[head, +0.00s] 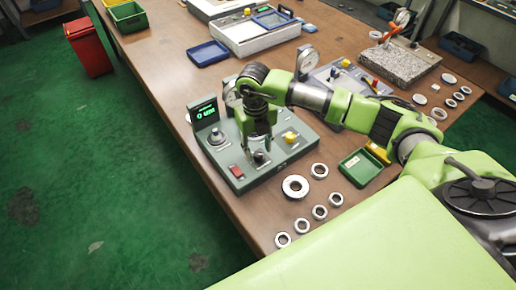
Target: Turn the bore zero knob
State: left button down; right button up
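The grey-green bore gauge station (277,166) stands near the table's left edge. Its small display (206,112) shows green text that reads like "0 UM". A dark knob (260,158) sits on its front part, just below my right gripper (259,150). My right gripper points down, with its fingertips at or just above this knob; I cannot tell whether they touch it or how far they are closed. A round grey knob or post (216,136), a red switch (237,171) and a yellow knob (290,136) are also on the station. My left gripper is not in view.
Several metal rings (295,187) lie in front of the station. A green tray (360,167) is to its right. Behind my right arm stand another gauge station (335,78) and a granite block (403,64). The table left of the blue tray (208,53) is clear.

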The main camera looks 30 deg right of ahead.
aim_at(258, 156)
jog(key=shift+f, duration=1.2)
grip_shut()
